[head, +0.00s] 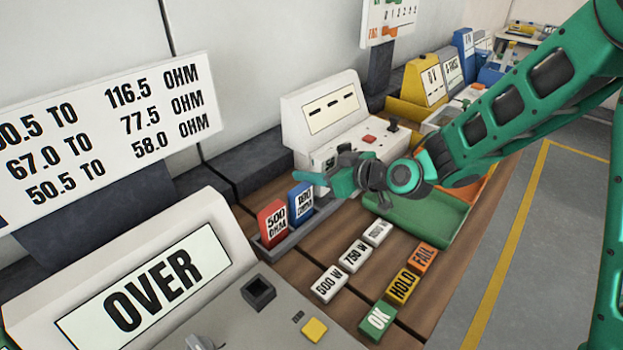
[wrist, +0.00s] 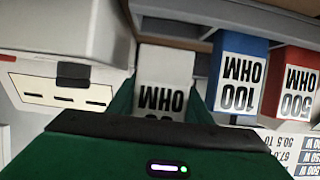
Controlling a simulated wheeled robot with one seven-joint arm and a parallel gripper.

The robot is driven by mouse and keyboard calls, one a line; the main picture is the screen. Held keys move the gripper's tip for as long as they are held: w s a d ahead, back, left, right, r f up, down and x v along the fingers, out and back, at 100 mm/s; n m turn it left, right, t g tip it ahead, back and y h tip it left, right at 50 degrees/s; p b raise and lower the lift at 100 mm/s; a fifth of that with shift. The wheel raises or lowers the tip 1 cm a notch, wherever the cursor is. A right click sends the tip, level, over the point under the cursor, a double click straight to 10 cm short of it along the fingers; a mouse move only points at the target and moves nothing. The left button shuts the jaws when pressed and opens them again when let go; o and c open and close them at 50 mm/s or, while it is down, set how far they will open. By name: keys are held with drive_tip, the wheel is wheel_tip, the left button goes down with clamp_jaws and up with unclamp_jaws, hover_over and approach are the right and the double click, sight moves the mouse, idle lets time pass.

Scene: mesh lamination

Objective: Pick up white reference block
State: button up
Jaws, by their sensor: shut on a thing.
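The white reference block (wrist: 166,62) shows in the wrist view between my two green fingers, with "OHM" upside down on its face; the number above that word is mostly cut off by my gripper body. My gripper (wrist: 162,100) is shut on this block. In the head view my gripper (head: 312,177) is at the right end of the grey block rack (head: 284,246), beside the blue block, and it hides most of the white block. I cannot tell whether the block is still seated in the rack.
A blue 100 OHM block (wrist: 238,72) and a red 500 OHM block (head: 272,222) stand close beside it. A white device (head: 325,112) is behind. Labelled white, green, yellow and orange blocks, such as OK (head: 378,321), lie in front. A green tray (head: 420,216) is at right.

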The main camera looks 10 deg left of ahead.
wheel_tip(320, 180, up, 14)
idle(0.3)
